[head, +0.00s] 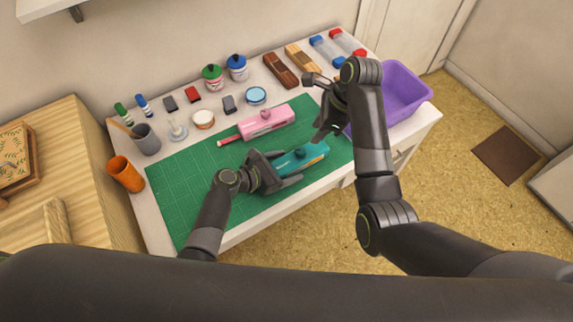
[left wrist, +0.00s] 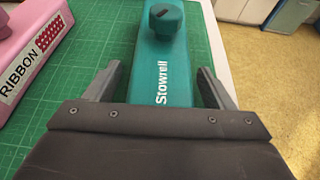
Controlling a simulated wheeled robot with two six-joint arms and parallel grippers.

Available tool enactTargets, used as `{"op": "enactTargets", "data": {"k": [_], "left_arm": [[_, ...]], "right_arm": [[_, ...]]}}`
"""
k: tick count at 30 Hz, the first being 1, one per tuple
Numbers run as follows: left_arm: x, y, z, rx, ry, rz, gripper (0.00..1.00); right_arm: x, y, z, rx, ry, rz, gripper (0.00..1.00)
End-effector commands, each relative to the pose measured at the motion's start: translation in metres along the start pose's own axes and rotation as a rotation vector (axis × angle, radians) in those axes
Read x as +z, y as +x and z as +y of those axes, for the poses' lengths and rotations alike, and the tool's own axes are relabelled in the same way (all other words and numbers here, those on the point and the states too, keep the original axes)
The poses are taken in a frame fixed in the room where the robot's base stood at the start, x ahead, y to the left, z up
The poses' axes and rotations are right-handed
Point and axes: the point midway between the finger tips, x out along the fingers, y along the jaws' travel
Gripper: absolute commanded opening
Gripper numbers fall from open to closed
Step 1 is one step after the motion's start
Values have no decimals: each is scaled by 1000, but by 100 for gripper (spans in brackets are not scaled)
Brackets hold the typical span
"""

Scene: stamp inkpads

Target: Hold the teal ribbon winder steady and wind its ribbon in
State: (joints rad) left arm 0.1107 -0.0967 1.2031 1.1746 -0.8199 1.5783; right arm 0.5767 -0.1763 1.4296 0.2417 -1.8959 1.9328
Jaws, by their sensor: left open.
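The teal ribbon winder (head: 312,156) lies on the green cutting mat (head: 190,195) near the table's front edge. Its top knob and the word "Stowrell" show in the left wrist view (left wrist: 162,62). My left gripper (head: 286,168) is open, with one finger on each side of the winder's near end; gaps show between the fingers and its sides. In the left wrist view the fingers (left wrist: 158,85) also stand apart around the body. My right gripper (head: 322,128) hangs above and right of the winder, apart from it; its jaw state is unclear. I see no teal ribbon.
A pink ribbon winder (head: 268,122) with a red ribbon end lies behind the teal one. A purple bin (head: 405,95) stands at the right. The mat's front left is clear.

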Motion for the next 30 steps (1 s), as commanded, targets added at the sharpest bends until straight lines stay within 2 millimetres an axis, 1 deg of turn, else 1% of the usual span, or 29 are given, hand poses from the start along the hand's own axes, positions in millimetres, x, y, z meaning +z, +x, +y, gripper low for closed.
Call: {"op": "enactTargets", "data": {"k": [4,11,12,23,24,27,30], "left_arm": [[0,5,0,0,0,0,76],[0,6,0,0,0,0,76],[0,6,0,0,0,0,75],[0,6,0,0,0,1,28],[0,5,0,0,0,1,26],[0,5,0,0,0,1,26],[0,5,0,0,0,1,26]], "right_arm": [[0,0,0,0,0,0,36],[0,0,0,0,0,0,36],[0,0,0,0,0,0,36],[0,0,0,0,0,0,36],[0,0,0,0,0,0,39],[0,0,0,1,-12,0,50],[0,0,-1,6,-66,2,50]]}}
